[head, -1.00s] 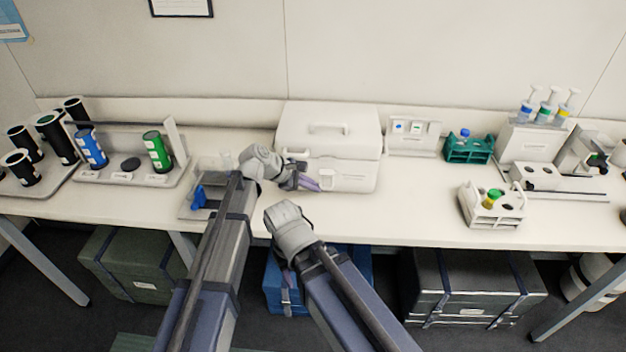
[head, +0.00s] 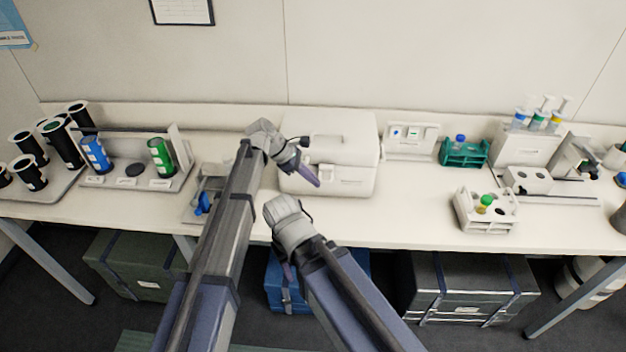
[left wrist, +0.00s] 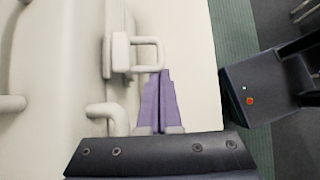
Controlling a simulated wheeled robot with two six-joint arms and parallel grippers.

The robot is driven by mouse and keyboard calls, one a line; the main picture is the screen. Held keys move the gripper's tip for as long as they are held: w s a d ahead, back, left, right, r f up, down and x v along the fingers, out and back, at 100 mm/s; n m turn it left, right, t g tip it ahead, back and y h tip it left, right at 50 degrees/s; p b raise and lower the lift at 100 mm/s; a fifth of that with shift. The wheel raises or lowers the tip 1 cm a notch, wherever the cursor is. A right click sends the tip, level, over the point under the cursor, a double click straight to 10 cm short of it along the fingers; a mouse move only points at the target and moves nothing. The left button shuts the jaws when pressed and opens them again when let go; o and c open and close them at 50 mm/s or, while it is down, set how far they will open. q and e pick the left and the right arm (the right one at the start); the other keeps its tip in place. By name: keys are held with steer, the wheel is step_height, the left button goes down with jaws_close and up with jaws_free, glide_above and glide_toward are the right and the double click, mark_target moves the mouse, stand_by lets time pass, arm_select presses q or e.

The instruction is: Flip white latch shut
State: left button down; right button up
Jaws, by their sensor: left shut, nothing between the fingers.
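The white box (head: 345,155) stands on the bench with its lid down. The white latch (head: 349,181) is on its front, just right of my left fingertips. My left gripper (head: 316,183) is shut and empty, its purple fingers pointing down to the right in front of the box. In the left wrist view the latch (left wrist: 142,52) is a white loop standing out from the box front. The shut fingertips (left wrist: 160,73) are right beside the loop; I cannot tell whether they touch it.
A white hooked piece (left wrist: 106,114) juts from the box front near my left fingers. A grey tray (head: 187,212) with a blue item is left of my left arm. A green rack (head: 465,152) and a white tube rack (head: 487,212) are right. Bench right of the box front is clear.

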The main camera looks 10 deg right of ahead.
arm_select(q)
steer(key=shift+r+p, duration=0.75)
steer(key=shift+r, duration=0.05)
steer(key=shift+f, duration=0.1)
step_height(320, 180, down, 4)
steer(key=a+b, duration=0.2)
steer(key=b, duration=0.2)
steer(key=w+p+v, duration=0.2)
steer(key=p+v, duration=0.6)
steer(key=v, duration=0.2)
steer(key=shift+w+r, duration=0.2)
steer(key=shift+r, duration=0.05)
steer(key=shift+d, duration=0.15)
